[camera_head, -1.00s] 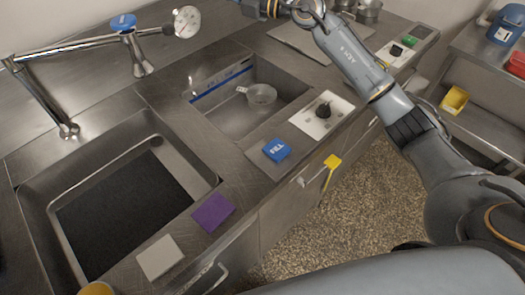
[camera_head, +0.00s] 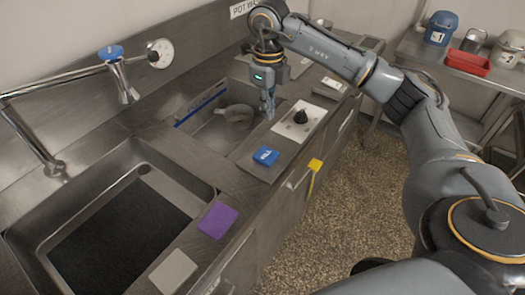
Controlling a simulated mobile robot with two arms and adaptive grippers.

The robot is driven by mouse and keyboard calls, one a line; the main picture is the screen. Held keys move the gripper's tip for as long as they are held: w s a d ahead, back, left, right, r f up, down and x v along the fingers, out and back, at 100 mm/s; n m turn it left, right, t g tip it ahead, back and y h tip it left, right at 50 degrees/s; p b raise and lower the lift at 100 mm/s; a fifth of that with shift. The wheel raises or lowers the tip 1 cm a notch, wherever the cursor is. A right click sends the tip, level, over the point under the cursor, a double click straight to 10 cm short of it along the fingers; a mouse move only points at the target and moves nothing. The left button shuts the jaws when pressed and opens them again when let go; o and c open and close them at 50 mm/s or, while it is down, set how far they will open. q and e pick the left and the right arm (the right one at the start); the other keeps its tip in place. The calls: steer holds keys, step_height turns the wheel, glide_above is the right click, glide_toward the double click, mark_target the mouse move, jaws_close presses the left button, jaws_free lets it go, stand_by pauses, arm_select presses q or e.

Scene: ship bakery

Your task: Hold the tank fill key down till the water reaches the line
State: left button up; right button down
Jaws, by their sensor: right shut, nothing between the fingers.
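The blue fill key (camera_head: 265,156) sits on the steel counter in front of the small tank (camera_head: 195,133). A blue line (camera_head: 201,105) runs along the tank's back wall. A grey cup-like vessel (camera_head: 237,114) is in the tank; I cannot make out a water level. My right gripper (camera_head: 269,114) points down near the tank's front right corner, behind the fill key and apart from it. Its fingers are shut and empty. My left gripper is out of view.
A white plate with a black knob (camera_head: 300,117) lies right of the key. A large sink (camera_head: 200,184) with a dark bottom is at left, near a purple pad (camera_head: 217,220) and a grey pad (camera_head: 173,271). A yellow cloth (camera_head: 314,166) hangs at the counter front.

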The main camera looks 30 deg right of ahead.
mark_target(267, 155)
steer(key=shift+d+f, duration=0.1)
steer(key=shift+f, duration=0.05)
step_height(267, 155, down, 14)
steer(key=p, duration=0.4)
steer(key=shift+r+p, duration=0.2)
steer(key=shift+p, duration=0.15)
steer(key=shift+f, duration=0.1)
